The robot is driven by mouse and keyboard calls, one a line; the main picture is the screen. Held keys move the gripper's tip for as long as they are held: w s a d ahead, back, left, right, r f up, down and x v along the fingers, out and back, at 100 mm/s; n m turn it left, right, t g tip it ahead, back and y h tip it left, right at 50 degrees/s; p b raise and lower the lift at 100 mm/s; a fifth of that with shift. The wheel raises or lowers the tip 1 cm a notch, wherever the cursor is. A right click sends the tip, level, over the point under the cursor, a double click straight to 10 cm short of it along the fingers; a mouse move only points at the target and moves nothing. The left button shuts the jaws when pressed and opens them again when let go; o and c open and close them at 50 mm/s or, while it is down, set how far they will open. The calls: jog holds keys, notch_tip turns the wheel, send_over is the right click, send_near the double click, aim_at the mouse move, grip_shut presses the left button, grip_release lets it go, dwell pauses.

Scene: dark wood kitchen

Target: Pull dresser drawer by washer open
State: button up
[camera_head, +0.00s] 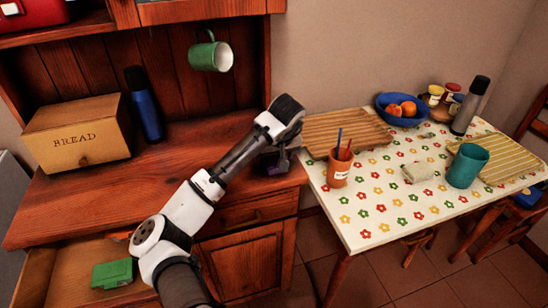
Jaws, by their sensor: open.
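The dark wood dresser (215,140) stands at the left. Its left drawer (60,268) stands open on the side near a grey appliance, with its pale wooden inside showing. A green box-like item (112,273) lies in this drawer. The right drawer (255,212) looks shut. My gripper (280,168) is open and hangs by the dresser top's right edge, away from the open drawer. Its fingers are small and partly hidden by my arm. My arm also covers part of the dresser front.
A grey appliance (8,195), maybe the washer, shows at the left edge. A bread box (78,132) and blue bottle (145,105) stand on the dresser. A table (390,222) with cups, mats and a fruit bowl (385,107) is at the right.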

jog(key=shift+f, duration=0.15)
jog(key=c, duration=1.1)
